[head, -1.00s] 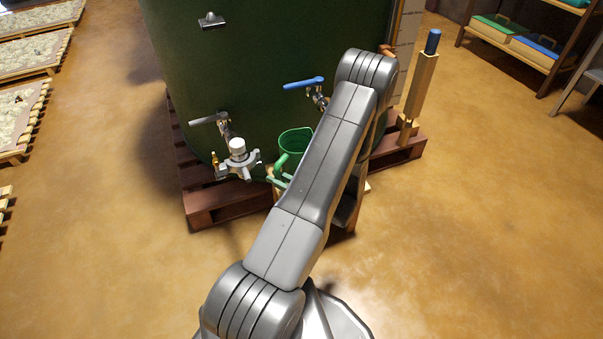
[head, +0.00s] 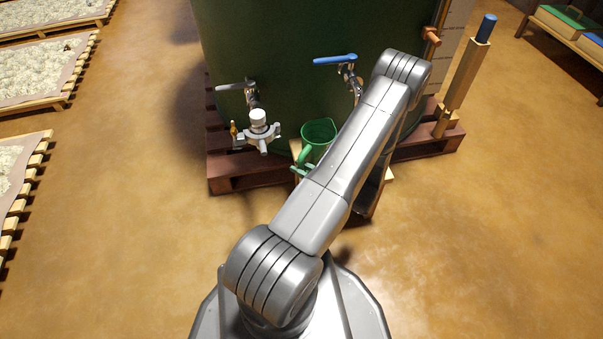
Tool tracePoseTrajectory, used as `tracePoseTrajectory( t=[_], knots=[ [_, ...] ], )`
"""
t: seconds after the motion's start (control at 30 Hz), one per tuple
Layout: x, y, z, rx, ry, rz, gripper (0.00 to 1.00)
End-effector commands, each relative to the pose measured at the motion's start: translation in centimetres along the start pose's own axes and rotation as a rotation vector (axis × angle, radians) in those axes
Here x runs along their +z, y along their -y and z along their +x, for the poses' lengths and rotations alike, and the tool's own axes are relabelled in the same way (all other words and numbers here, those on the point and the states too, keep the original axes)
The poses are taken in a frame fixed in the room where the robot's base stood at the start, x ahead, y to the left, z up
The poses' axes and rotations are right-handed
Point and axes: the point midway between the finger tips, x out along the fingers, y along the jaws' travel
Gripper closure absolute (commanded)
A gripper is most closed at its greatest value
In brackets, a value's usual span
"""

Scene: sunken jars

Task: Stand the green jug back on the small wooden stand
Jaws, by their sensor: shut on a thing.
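The green jug (head: 320,131) is upright with its open mouth up, in front of the big dark green tank. Its handle (head: 305,154) points toward the lower left. My gripper (head: 302,168) is shut on the jug at its handle side, partly hidden by my arm. I cannot tell whether the jug's base touches the stand.
The tank (head: 290,60) stands on a red-brown pallet (head: 232,180). A grey-handled tap with a white-capped fitting (head: 259,130) is left of the jug; a blue-handled tap (head: 336,60) is above it. A blue-topped wooden post (head: 466,75) stands right. The floor in front is clear.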

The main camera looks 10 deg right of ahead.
Motion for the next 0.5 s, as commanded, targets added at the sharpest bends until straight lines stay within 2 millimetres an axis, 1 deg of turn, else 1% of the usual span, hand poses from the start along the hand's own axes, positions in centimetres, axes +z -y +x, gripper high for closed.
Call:
tracePoseTrajectory(
  t=[0.03,0.1,0.33,0.47,0.5],
  knots=[
    [-1.16,-0.01,0.0,0.0,0.0,0.001,1.0],
    [-1.8,0.01,-0.01,0.0,0.0,0.0,1.0],
    [-1.74,0.02,-0.01,0.0,0.0,-0.001,1.0],
    [-2.14,0.01,-0.01,0.0,0.0,-0.001,1.0],
    [-2.02,0.01,-0.01,0.0,0.0,0.0,0.77]
  ],
)
